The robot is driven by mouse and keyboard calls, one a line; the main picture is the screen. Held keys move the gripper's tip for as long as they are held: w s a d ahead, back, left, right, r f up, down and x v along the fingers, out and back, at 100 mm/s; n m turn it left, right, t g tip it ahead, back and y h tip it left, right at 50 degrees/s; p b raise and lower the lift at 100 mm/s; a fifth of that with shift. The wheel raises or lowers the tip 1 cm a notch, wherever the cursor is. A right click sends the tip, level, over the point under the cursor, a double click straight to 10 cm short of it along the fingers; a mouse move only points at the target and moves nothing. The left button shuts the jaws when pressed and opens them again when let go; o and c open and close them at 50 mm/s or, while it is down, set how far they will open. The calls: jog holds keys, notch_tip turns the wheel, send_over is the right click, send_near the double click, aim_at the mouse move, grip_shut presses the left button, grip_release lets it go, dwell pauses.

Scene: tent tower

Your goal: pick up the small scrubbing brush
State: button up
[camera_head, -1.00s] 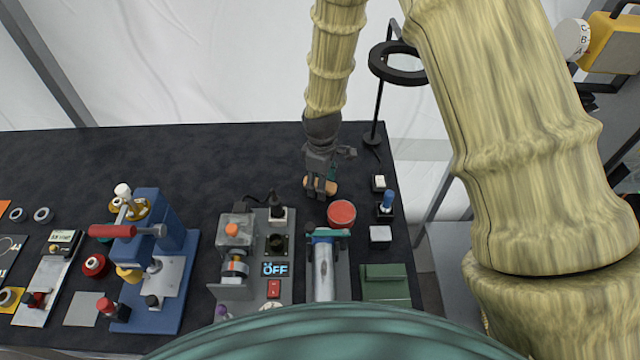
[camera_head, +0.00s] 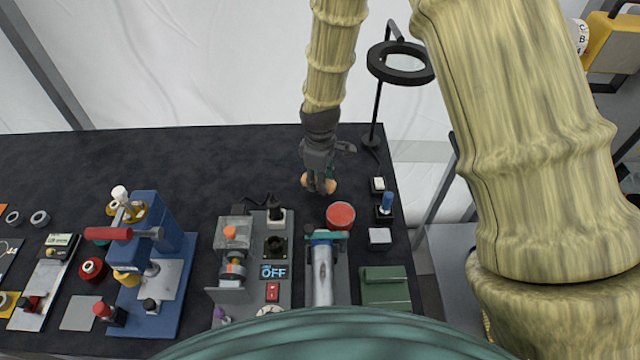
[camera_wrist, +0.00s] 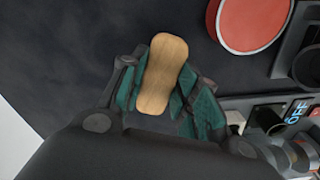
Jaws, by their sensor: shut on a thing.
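The small scrubbing brush (camera_wrist: 163,73) shows in the wrist view as a tan wooden block with a slightly narrowed waist. My gripper (camera_wrist: 160,95) has its green-padded fingers on both sides of the brush, shut on it. In the head view my gripper (camera_head: 319,178) points down near the back right of the table, with the tan brush (camera_head: 329,186) partly hidden by the fingers. Its bristles are not visible. I cannot tell whether the brush touches the table.
A red round container (camera_head: 340,215) is close by, also in the wrist view (camera_wrist: 250,20). A ring lamp (camera_head: 400,62) stands behind to the right. Small blocks (camera_head: 380,235) line the right edge. A blue press (camera_head: 160,262) stands at left. The table's back left is clear.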

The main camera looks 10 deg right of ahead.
jog(key=shift+r+b, duration=1.2)
jog(key=shift+r, duration=2.95)
